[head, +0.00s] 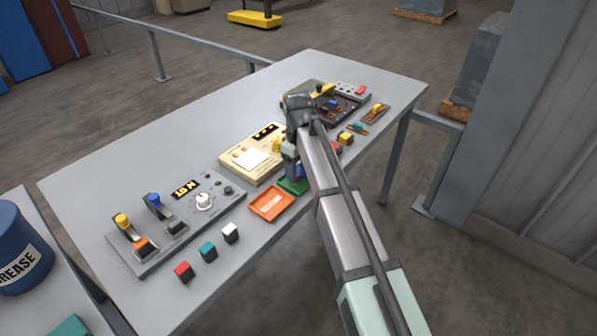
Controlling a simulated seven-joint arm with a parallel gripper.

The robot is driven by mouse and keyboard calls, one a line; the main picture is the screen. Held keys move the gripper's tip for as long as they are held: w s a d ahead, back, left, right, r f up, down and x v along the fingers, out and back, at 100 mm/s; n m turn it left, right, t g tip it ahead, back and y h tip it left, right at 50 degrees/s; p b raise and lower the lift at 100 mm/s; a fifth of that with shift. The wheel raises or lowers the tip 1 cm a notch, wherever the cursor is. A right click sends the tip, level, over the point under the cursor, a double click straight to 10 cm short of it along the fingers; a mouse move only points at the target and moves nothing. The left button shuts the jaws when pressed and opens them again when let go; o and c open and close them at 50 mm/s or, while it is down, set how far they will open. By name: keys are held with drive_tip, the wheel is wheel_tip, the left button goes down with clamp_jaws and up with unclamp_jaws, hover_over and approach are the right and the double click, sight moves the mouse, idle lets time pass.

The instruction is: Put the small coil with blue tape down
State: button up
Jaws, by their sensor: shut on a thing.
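My gripper (291,167) points down over a small green tray (293,187) near the table's front edge. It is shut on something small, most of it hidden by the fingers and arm. A dark bluish patch shows at the fingertips. I take it for the small coil with blue tape, but its windings and tape cannot be made out. I cannot tell whether it touches the green tray. An orange tray (271,204) lies just to the left of the green one.
A grey panel with levers (176,222) stands at left and a beige device (252,155) behind the trays. A dark tray of parts (345,105) is at the back. The table's back left is clear.

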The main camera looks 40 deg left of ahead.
sight(299, 170)
drive_tip(key=shift+f, duration=0.8)
drive_tip(key=shift+f, duration=0.1)
drive_tip(key=o, duration=0.9)
wheel_tip(299, 170, up, 12)
drive_tip(key=shift+r, duration=0.15)
